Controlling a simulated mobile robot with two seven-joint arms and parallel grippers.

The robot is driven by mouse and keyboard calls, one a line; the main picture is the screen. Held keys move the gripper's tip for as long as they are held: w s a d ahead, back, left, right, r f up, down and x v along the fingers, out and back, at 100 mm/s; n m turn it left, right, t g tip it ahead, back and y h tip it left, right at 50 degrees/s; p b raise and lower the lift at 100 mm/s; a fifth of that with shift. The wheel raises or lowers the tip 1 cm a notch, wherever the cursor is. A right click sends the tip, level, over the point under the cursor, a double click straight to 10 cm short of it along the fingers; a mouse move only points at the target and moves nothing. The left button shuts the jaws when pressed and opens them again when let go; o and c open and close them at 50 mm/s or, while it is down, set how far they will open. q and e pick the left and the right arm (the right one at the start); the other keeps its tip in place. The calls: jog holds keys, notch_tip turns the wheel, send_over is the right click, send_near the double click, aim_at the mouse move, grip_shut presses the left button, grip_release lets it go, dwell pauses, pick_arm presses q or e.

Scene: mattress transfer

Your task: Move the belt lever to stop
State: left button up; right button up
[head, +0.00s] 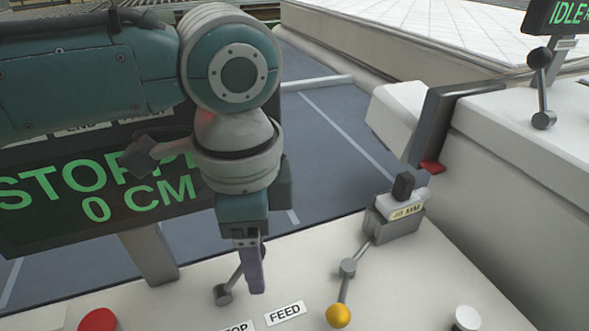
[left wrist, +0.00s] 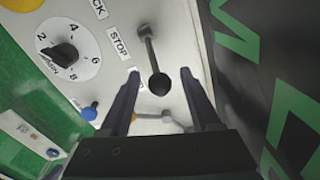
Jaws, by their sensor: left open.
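The belt lever (head: 224,293) is on the pale console, behind the STOP label (head: 238,327) and FEED label (head: 285,313). The left wrist view shows the lever's black knob (left wrist: 159,84) in the space between my fingers, beside the partly hidden FEED label (left wrist: 134,77); the STOP label (left wrist: 118,42) is nearer the pivot. My left gripper (head: 255,285) points down over the lever, open; contact with the knob cannot be told. My right gripper is out of view.
A yellow-knobbed lever (head: 338,316) stands right of FEED, and a red button (head: 98,320) is at left. A display (head: 100,195) reads "STOPP..." and "0 CM", partly covered by my arm. A numbered dial (left wrist: 64,52) shows in the wrist view.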

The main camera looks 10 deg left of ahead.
pick_arm(q)
grip_shut()
dwell(0.4)
dwell(0.9)
